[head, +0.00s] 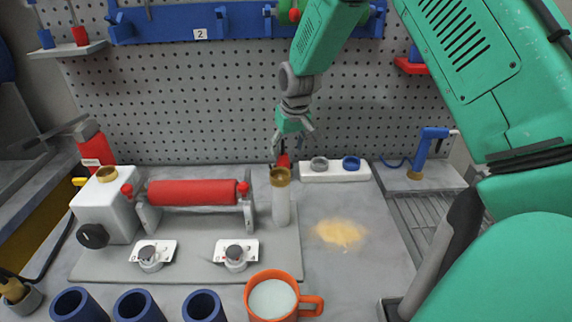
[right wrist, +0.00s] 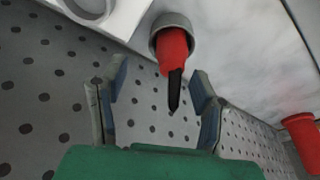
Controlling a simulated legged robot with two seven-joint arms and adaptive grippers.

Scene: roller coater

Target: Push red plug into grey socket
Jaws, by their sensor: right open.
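The red plug (head: 283,160) stands behind the brass-topped white cylinder (head: 281,190) in the head view, partly hidden. In the right wrist view the red plug (right wrist: 173,50) has a black tail toward my gripper. A dark grey ring (right wrist: 171,22) is around or behind its far end; I cannot tell which. The grey socket (head: 319,163) is on a white block (head: 336,173), to the right of the plug. My right gripper (head: 292,140) is open and empty above the plug; its fingers (right wrist: 155,95) are either side of the tail, apart from it. My left gripper is not in view.
A blue socket (head: 351,162) is beside the grey one. The red roller (head: 192,192) is at left. An orange mug (head: 272,296) and blue cups (head: 203,306) stand in front. A pegboard (head: 200,110) rises behind. The table is clear around a yellowish powder patch (head: 340,233).

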